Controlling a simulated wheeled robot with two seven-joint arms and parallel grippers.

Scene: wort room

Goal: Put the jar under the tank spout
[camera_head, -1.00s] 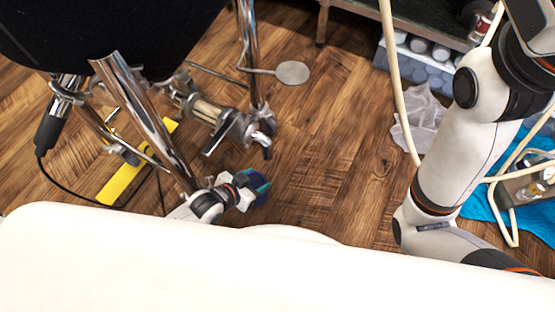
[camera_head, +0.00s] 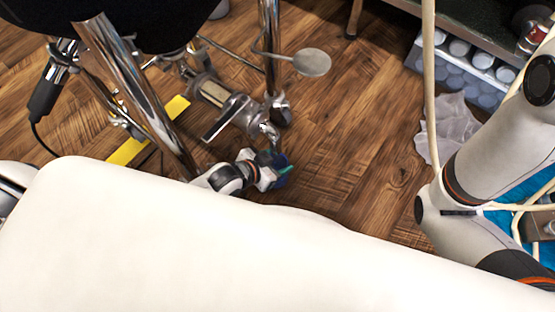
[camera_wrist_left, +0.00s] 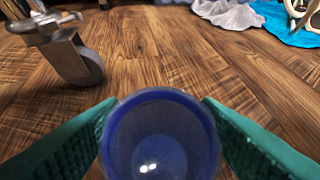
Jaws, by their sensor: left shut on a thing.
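The jar (camera_wrist_left: 160,140) is a translucent blue round vessel, seen from above in the left wrist view. My left gripper's green fingers (camera_wrist_left: 157,108) close on it from both sides. In the head view the left gripper (camera_head: 273,170) and the blue jar (camera_head: 280,180) are low over the floor, partly hidden by my arm. The dark tank (camera_head: 120,10) stands on chrome legs at the upper left. Its valve and spout (camera_head: 268,130) end just above and beside the gripper in the picture; I cannot tell whether the jar is directly below it. My right gripper is out of view.
A chrome leg (camera_head: 135,75) stands close left of my left gripper. A yellow strip (camera_head: 130,150), grey cloth (camera_head: 448,128) and tub of jars (camera_head: 465,75) lie around. Wooden floor is open right of the gripper.

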